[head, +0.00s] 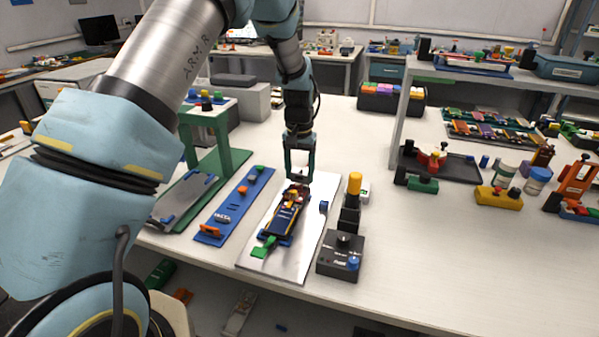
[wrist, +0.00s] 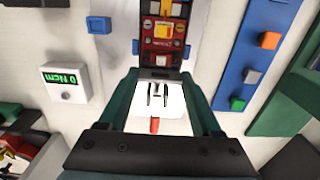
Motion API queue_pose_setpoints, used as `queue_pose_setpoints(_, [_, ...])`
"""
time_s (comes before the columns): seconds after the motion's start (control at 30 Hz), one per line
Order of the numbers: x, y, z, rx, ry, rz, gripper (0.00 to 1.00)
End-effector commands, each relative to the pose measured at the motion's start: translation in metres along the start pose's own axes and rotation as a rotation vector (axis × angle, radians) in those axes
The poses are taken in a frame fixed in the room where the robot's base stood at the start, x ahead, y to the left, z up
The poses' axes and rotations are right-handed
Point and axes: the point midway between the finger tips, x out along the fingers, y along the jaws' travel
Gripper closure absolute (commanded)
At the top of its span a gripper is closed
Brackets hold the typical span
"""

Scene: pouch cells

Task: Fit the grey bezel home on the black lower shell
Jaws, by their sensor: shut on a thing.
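The black lower shell (head: 285,218) lies on a pale plate (head: 258,213) on the bench. Blue blocks sit against it, and a green piece (head: 264,247) is at its near end. The shell also shows in the wrist view (wrist: 148,57), with red, orange and yellow parts inside. My gripper (head: 299,178) is above the shell's far end, pointing down.
A blue strip (head: 223,218) with small blocks lies left of the plate. A green stand (head: 218,146) rises at the left.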

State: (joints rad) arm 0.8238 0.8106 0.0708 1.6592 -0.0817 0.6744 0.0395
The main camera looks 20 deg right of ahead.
Motion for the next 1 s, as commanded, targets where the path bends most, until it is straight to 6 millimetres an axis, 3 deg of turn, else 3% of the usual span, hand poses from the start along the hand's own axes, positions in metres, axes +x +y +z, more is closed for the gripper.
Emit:
queue_pose_setpoints(0.87, [0.020, 0.000, 0.000, 0.000, 0.001, 0.000, 0.85])
queue_pose_setpoints(0.9, [0.020, 0.000, 0.000, 0.000, 0.001, 0.000, 0.33])
queue_pose_setpoints(1.0, [0.020, 0.000, 0.000, 0.000, 0.001, 0.000, 0.22])
